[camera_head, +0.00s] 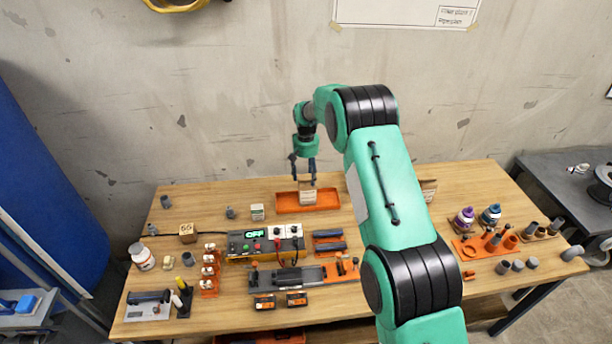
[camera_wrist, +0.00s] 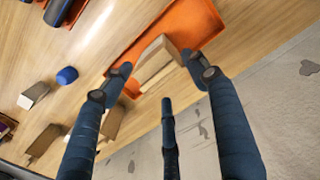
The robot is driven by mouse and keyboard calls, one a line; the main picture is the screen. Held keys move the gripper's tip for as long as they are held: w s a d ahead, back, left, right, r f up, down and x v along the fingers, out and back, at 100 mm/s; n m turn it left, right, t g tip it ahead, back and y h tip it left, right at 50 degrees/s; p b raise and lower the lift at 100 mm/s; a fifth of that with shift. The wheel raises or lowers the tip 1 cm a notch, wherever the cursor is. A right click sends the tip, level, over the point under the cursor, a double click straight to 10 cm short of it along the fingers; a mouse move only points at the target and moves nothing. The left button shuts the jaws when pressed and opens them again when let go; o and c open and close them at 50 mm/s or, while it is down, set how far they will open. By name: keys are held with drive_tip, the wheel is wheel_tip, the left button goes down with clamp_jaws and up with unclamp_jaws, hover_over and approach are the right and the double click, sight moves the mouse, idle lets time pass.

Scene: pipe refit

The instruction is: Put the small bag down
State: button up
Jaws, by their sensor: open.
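The small bag (camera_head: 307,194) is tan and stands upright in the shallow orange tray (camera_head: 330,200) at the back middle of the bench. In the wrist view the small bag (camera_wrist: 158,66) shows between the fingertips, over the orange tray (camera_wrist: 195,18). My gripper (camera_head: 303,170) is open just above the bag, with its dark fingers pointing down. In the wrist view my gripper (camera_wrist: 157,66) has its fingers spread on either side of the bag. I cannot tell whether any finger touches it.
A small pale box (camera_head: 257,212) stands left of the tray, and a control box with a green OFF display (camera_head: 262,243) is in front. Bottles (camera_head: 490,214) and an orange rack (camera_head: 480,247) are at the right. The concrete wall is close behind the bench.

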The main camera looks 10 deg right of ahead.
drive_tip(key=s+d+r, duration=0.1)
drive_tip(key=s+r, duration=0.2)
drive_tip(key=r, duration=0.4)
drive_tip(key=s+d+r+t, duration=0.1)
drive_tip(key=s+r, duration=0.2)
drive_tip(key=r, duration=0.4)
drive_tip(key=s+d+r, duration=0.1)
drive_tip(key=s+r, duration=0.3)
drive_tip(key=r, duration=0.3)
drive_tip(key=s+d+r+t, duration=0.2)
drive_tip(key=s+r, duration=1.2)
drive_tip(key=s, duration=0.1)
drive_tip(key=s+d+r+t, duration=0.1)
drive_tip(key=s+r, duration=0.2)
drive_tip(key=s, duration=0.6)
drive_tip(key=s+d+r, duration=0.1)
drive_tip(key=s+r, duration=0.2)
drive_tip(key=s, duration=0.7)
drive_tip(key=s+f, duration=0.2)
drive_tip(key=s, duration=0.6)
drive_tip(key=s+d+f+t, duration=0.1)
drive_tip(key=s+f, duration=0.1)
drive_tip(key=s, duration=0.7)
drive_tip(key=shift+d+t, duration=0.3)
drive_tip(key=shift+s, duration=0.1)
